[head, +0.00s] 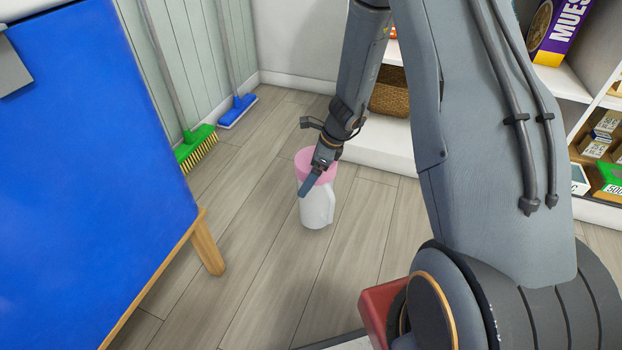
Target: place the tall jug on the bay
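The tall jug (317,207) is white with a pink lid and a handle on its right side. It is upright in the middle of the head view, over the wooden floor. I cannot tell whether its base touches the floor. My gripper (312,180) is at the jug's pink lid, reaching down from above, and a grey-blue finger shows in front of the lid. The other finger is hidden, so I cannot tell whether it grips the jug. No surface is clearly marked as the bay.
A blue-topped table (90,150) with a wooden leg fills the left. A green broom (197,148) and a blue broom (238,110) lean at the wall. White shelves (385,142) with a wicker basket (391,94) and boxes stand behind. Floor around the jug is clear.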

